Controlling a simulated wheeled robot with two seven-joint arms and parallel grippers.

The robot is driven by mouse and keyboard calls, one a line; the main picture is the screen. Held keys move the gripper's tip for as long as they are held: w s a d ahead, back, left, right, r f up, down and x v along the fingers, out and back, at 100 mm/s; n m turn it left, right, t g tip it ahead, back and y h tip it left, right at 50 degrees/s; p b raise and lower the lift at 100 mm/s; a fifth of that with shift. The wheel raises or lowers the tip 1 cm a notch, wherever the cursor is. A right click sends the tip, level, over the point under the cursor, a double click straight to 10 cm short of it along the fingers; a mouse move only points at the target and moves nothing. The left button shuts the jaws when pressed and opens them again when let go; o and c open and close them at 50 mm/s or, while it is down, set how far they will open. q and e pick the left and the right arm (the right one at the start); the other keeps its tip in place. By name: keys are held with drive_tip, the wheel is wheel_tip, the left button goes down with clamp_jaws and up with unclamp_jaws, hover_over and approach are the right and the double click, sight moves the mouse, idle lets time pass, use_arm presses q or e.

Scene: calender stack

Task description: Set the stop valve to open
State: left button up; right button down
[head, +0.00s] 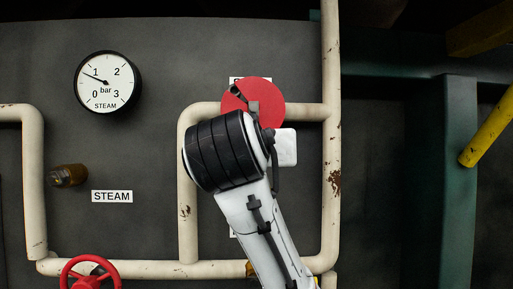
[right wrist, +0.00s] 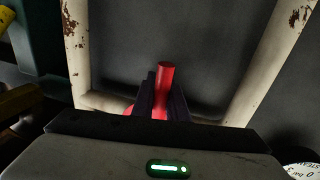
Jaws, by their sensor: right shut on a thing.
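A red round valve part (head: 270,90) sits on the cream pipe in the head view, with my right arm and gripper in front of part of it. My right gripper (head: 258,110) is at this red part. In the right wrist view, a red cylindrical handle (right wrist: 166,75) stands between the dark fingers of my right gripper (right wrist: 160,98), which is shut on it. More red shows low behind the fingers. The label above the red part is mostly hidden, so I cannot read the valve's name or position. My left gripper is not in view.
A steam gauge (head: 107,82) with its needle near 1 bar hangs at upper left. A red handwheel (head: 88,274) is at lower left, near a STEAM label (head: 112,196). Cream pipes (head: 331,190) frame the valve. A green post (head: 459,180) and yellow bar (head: 489,125) stand right.

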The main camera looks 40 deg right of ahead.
drive_tip(key=shift+d, duration=0.1)
drive_tip(key=shift+s+d+r+n+t, duration=0.25)
drive_tip(key=shift+d+n, duration=0.2)
drive_tip(key=shift+n, duration=0.75)
drive_tip(key=shift+s+d+r+n+t, duration=0.15)
drive_tip(key=shift+s+d+r+n, duration=0.25)
drive_tip(key=shift+n, duration=0.8)
drive_tip(key=shift+s+d+r+n+t, duration=0.25)
drive_tip(key=shift+d+n, duration=0.3)
drive_tip(key=shift+n, duration=0.65)
drive_tip(key=shift+h, duration=0.3)
drive_tip(key=c, duration=1.7)
unclamp_jaws()
drive_tip(key=shift+c, duration=0.2)
drive_tip(key=shift+s, duration=0.1)
drive_tip(key=b+v, duration=0.1)
drive_tip(key=v, duration=0.9)
drive_tip(key=shift+b, duration=0.35)
